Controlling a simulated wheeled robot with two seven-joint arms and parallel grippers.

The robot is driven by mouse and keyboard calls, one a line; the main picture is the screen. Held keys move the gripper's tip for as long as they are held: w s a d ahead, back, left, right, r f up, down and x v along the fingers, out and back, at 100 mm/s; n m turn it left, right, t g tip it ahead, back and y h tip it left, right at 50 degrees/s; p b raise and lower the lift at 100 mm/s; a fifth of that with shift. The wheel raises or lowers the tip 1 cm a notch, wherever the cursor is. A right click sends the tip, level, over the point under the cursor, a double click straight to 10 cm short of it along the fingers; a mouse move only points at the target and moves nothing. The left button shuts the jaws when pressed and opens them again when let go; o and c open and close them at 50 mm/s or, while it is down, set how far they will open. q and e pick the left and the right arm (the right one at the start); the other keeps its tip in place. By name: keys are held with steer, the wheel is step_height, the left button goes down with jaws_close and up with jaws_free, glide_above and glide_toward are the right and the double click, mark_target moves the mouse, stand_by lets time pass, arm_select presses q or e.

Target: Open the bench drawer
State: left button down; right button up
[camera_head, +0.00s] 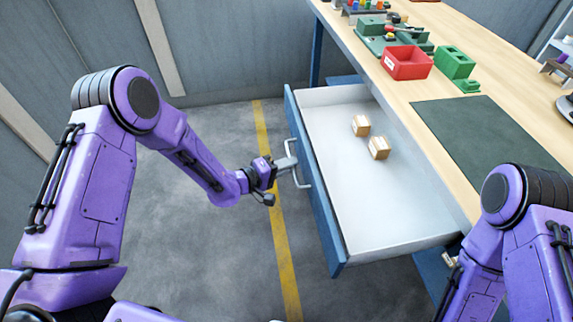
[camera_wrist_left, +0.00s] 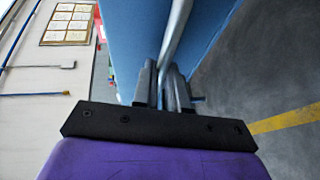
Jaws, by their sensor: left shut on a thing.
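The bench drawer (camera_head: 330,212) has a blue front and a pale grey inside, and it stands well out from the bench. Two small tan-and-white boxes (camera_head: 378,148) lie in it. My left gripper (camera_head: 288,164) is shut on the drawer's silver bar handle (camera_head: 298,150). In the left wrist view the fingers (camera_wrist_left: 165,88) close around the handle bar (camera_wrist_left: 176,40) in front of the blue drawer front (camera_wrist_left: 130,40). My right arm shows at the lower right of the head view, but its gripper is not clearly in sight.
The wooden bench top (camera_head: 440,75) carries a red bin (camera_head: 407,63), a green bin (camera_head: 454,63) and a dark green mat (camera_head: 485,140). Open grey floor with a yellow line (camera_head: 275,205) lies left of the drawer.

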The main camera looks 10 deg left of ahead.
arm_select(q)
steer(key=c, duration=1.2)
jaws_free()
steer(key=shift+s, duration=0.1)
steer(key=shift+o, duration=0.2)
steer(key=v, duration=1)
steer(key=shift+s+b, duration=0.2)
steer(key=shift+b, duration=0.25)
steer(key=shift+a, duration=0.15)
steer(key=s+a+f+g+y, duration=0.1)
steer(key=s+a+f+y, duration=0.3)
steer(key=f+y, duration=0.15)
steer(key=s+a+f+g+y, duration=0.2)
steer(key=s+a+f+y, duration=0.25)
steer(key=f, duration=0.25)
steer(key=s+a+f+m+g+y, duration=0.1)
steer(key=s+f+g+y, duration=0.1)
steer(key=s, duration=0.7)
steer(key=s+a+f+g+y, duration=0.1)
steer(key=s+f+g+y, duration=0.1)
steer(key=s, duration=0.7)
step_height(320, 180, down, 3)
steer(key=shift+s+r+m+g, duration=0.1)
steer(key=shift+s+m+g, duration=0.1)
steer(key=shift+m+g, duration=0.35)
